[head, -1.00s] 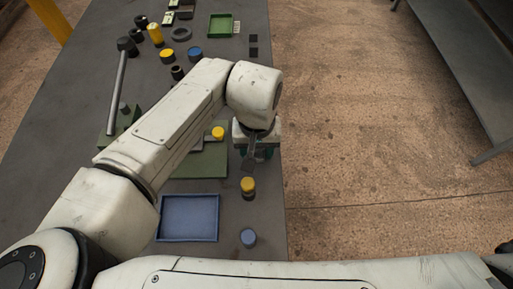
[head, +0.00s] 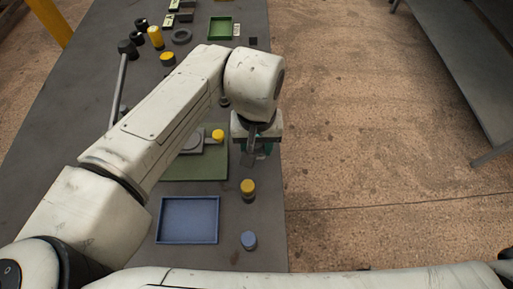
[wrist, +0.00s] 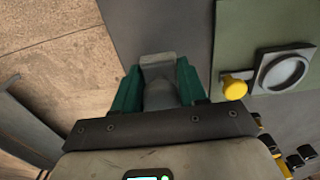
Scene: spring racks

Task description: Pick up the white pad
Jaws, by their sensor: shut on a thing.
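A small white pad (head: 236,30) with a faint pattern lies flat at the far end of the grey table, next to the green tray, in the head view. It is well away from my gripper. My gripper (head: 254,148) is over the table's right edge, beyond the yellow-capped cylinder. In the wrist view, my gripper (wrist: 158,88) has its teal fingers shut on a grey piece (wrist: 158,62) with a flat end. The piece is partly hidden between the fingers, so its full shape is unclear.
A green tray (head: 220,22) and a dark block (head: 252,43) flank the pad. A blue tray (head: 188,220), a yellow-capped cylinder (head: 247,187) and a blue-capped cylinder (head: 249,240) stand nearer. A green board (head: 195,170) lies left of my gripper. Open floor lies right of the table.

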